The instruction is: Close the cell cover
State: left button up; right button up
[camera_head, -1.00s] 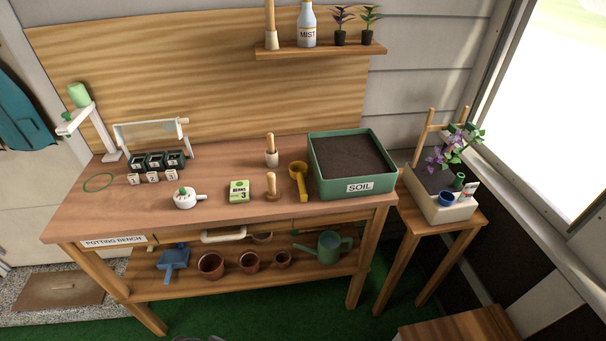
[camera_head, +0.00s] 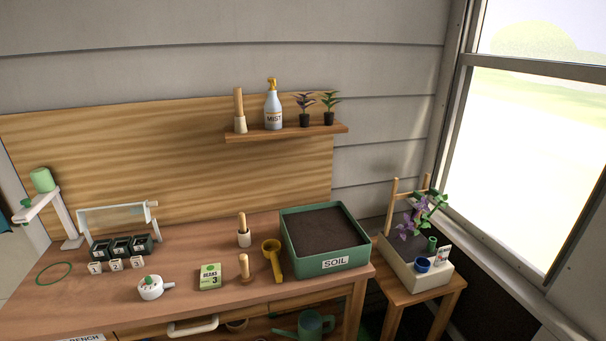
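The row of dark green seed cells (camera_head: 121,247) stands at the back left of the potting bench. A clear cover in a white frame (camera_head: 117,216) stands raised behind and above the cells, tilted up, with a small knob or hinge at its right end. Small white blocks numbered 1, 2 and 3 (camera_head: 116,264) sit in front of the cells. Neither of my grippers shows in the head view.
On the bench (camera_head: 200,310) are a green ring (camera_head: 54,267), a white round pot with a spout (camera_head: 151,287), a beans packet (camera_head: 209,276), wooden dibbers (camera_head: 244,267), a yellow scoop (camera_head: 272,258) and a green soil tray (camera_head: 283,246). A white lamp-like stand (camera_head: 66,223) is left of the cover.

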aim_at(81, 215)
jog(key=u, duration=0.8)
jog(key=i, duration=1.15)
jog(key=u, duration=0.8)
